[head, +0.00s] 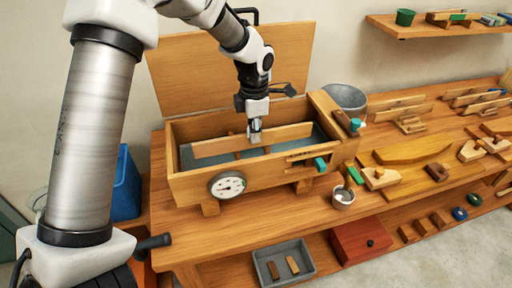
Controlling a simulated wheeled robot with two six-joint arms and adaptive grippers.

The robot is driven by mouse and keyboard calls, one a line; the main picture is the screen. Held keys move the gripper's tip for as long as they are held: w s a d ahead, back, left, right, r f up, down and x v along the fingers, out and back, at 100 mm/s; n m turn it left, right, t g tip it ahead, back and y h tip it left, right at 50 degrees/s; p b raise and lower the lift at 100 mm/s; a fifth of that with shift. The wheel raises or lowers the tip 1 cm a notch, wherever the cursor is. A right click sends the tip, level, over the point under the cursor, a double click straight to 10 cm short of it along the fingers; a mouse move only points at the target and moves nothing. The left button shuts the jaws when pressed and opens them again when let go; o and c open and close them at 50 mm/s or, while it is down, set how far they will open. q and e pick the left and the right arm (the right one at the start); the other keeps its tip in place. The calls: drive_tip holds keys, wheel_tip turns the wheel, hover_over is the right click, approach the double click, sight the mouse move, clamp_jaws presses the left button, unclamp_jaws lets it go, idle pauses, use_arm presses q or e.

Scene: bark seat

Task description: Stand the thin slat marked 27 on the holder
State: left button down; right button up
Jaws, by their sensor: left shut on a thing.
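My left gripper (254,135) reaches down into an open wooden box (190,190) on the bench. It is shut on a thin wooden slat (215,146), gripping its upper edge a little right of the middle. The slat is on edge, running lengthwise in the box over a grey-blue inside. No number can be read on it. Small wooden holders with slats standing in them (398,110) are to the right on the bench; which one is the task's holder I cannot tell. My right gripper is not in view.
The box's lid (230,65) stands open behind it. A dial gauge (228,185) and a green-handled part (320,163) are on its front. A metal bucket (346,98), a small metal cup (342,197) and curved wooden pieces (411,150) stand right of it. A shelf (400,28) hangs above.

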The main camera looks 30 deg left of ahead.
use_arm(q)
drive_tip(key=shift+r+p, duration=3.15)
drive_tip(key=shift+r, duration=0.8)
drive_tip(key=shift+f, duration=0.15)
